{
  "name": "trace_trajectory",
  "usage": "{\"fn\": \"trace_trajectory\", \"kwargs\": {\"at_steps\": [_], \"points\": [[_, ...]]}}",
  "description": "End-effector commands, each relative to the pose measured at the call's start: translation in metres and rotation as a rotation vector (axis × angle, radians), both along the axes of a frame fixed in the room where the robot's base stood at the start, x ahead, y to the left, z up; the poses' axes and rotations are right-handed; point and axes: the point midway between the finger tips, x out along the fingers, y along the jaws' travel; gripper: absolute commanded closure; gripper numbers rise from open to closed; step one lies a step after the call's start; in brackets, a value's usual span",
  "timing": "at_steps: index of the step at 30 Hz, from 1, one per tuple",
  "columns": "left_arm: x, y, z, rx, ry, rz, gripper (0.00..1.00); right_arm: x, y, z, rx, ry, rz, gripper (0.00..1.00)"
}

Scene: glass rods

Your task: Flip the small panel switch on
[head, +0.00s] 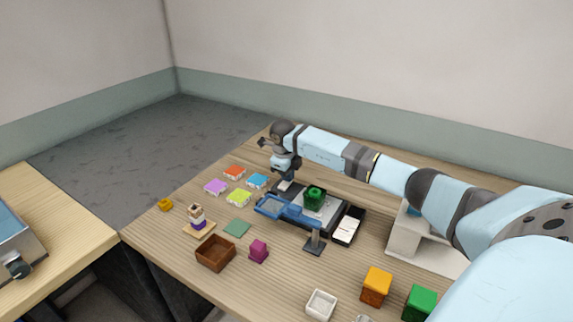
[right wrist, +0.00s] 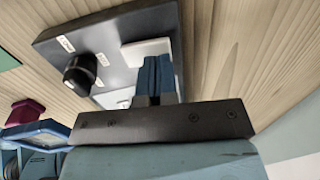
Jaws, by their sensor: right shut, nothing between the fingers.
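A dark panel (right wrist: 115,30) with small white labels and a round black knob (right wrist: 78,76) lies under my right gripper in the right wrist view. A pale flat plate (right wrist: 146,50) on the panel is partly hidden behind the fingers. I cannot make out the small switch or its position. My right gripper (right wrist: 158,78) is shut and empty, its blue fingertips close over the panel; contact cannot be told. In the head view the right gripper (head: 286,186) points down at the far end of the dark device (head: 332,222) on the table. My left gripper is not in view.
A blue frame (head: 275,208) and green block (head: 314,198) sit at the device. A brown box (head: 215,253), magenta block (head: 258,251) and several coloured tiles stand left of it. Orange (head: 376,287) and green (head: 419,303) blocks are in front right.

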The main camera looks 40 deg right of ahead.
Motion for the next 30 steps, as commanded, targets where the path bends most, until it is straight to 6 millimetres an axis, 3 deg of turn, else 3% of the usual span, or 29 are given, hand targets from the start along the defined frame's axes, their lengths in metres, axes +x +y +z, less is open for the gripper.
{"fn": "trace_trajectory", "kwargs": {"at_steps": [14, 19, 30], "points": [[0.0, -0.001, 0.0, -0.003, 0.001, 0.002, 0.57, 0.0, -0.001, -0.007, 0.002, 0.0, 0.0, 1.0], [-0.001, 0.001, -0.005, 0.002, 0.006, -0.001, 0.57, 0.001, -0.006, -0.015, 0.086, 0.026, -0.003, 1.0], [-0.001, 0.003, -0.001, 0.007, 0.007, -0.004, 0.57, -0.001, 0.0, -0.014, 0.078, 0.028, 0.002, 1.0]]}}
